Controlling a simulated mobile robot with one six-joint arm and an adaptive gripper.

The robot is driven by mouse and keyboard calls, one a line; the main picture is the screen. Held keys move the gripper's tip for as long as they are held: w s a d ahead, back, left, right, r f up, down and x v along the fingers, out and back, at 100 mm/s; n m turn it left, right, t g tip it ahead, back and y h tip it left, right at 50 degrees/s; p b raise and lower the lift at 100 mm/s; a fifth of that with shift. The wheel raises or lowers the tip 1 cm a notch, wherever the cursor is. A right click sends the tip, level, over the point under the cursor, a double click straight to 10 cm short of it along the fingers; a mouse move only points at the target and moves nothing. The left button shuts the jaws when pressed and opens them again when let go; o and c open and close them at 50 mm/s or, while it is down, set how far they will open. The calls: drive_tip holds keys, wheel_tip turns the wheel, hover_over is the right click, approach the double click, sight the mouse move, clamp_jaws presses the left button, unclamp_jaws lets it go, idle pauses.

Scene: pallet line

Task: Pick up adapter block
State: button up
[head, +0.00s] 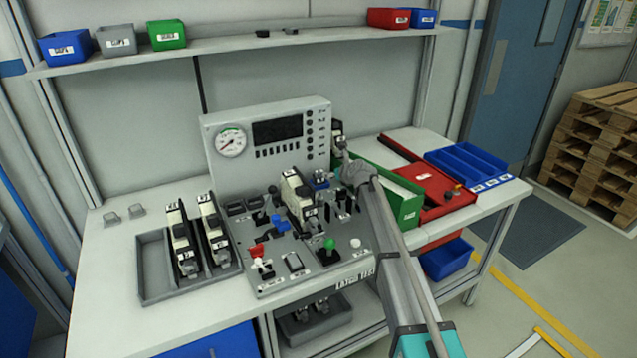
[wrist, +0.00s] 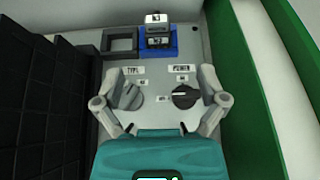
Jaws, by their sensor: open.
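What looks like the adapter block (wrist: 156,24) is a small grey and black piece with white labels, seated in a blue holder (wrist: 172,50) at the top of the wrist view. In the head view the blue holder (head: 320,176) is at the back right of the control panel. My gripper (wrist: 159,92) is open and empty. Its fingers are spread over the panel around two knobs, short of the block in the picture. In the head view its fingers are hard to make out beside my arm.
Two knobs labelled TYPE (wrist: 131,96) and POWER (wrist: 184,96) lie between my fingers. A dark ribbed object (wrist: 40,110) stands close on the left. A green bin (head: 402,203) is close on the right. A grey tray (head: 153,262) holds two devices at the left.

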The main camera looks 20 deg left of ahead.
sight(319, 171)
drive_tip(key=b+x, duration=0.3)
drive_tip(key=x, duration=0.4)
drive_tip(key=shift+a, duration=0.2)
drive_tip(key=shift+w+f, duration=0.1)
drive_tip(key=shift+a+b+x, duration=0.25)
drive_tip(key=shift+b+x, duration=0.95)
drive_tip(key=shift+x, duration=1.35)
clamp_jaws()
drive_tip(key=shift+r, duration=0.35)
